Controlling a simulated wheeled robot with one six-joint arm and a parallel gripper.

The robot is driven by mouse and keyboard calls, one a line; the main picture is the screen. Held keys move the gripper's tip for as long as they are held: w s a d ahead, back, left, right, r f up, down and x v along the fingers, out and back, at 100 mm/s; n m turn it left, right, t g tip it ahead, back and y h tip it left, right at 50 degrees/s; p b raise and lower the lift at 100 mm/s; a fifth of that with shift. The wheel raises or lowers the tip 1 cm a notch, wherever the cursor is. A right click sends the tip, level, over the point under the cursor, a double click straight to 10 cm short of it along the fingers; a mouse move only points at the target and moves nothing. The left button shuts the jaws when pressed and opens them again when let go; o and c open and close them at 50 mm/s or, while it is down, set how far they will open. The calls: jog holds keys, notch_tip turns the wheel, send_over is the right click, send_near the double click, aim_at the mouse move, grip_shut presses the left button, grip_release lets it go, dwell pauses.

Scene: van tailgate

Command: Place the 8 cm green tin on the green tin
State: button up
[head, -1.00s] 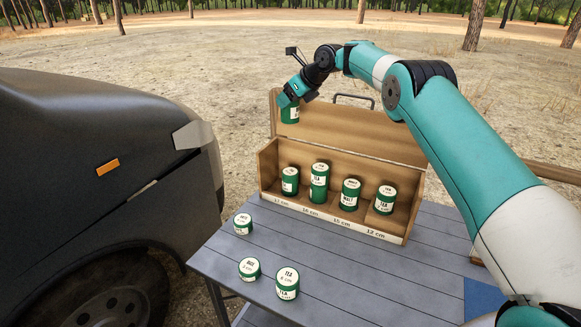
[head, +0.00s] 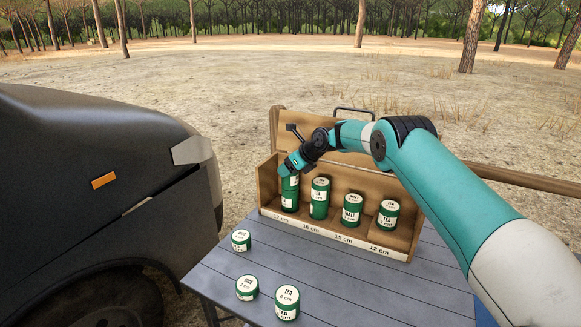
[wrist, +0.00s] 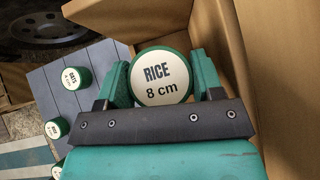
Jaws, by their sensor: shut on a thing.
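The held green tin, its white lid reading "RICE 8 cm" in the wrist view (wrist: 162,90), sits between my two gripper fingers (wrist: 161,76). In the head view my gripper (head: 290,172) is over the leftmost compartment of the wooden box, shut on this tin (head: 290,184).
Three loose tins (head: 287,303) stand on the grey slatted table (head: 350,290) in front.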

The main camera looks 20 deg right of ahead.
jog(key=shift+f, duration=0.15)
jog(key=o, duration=1.1)
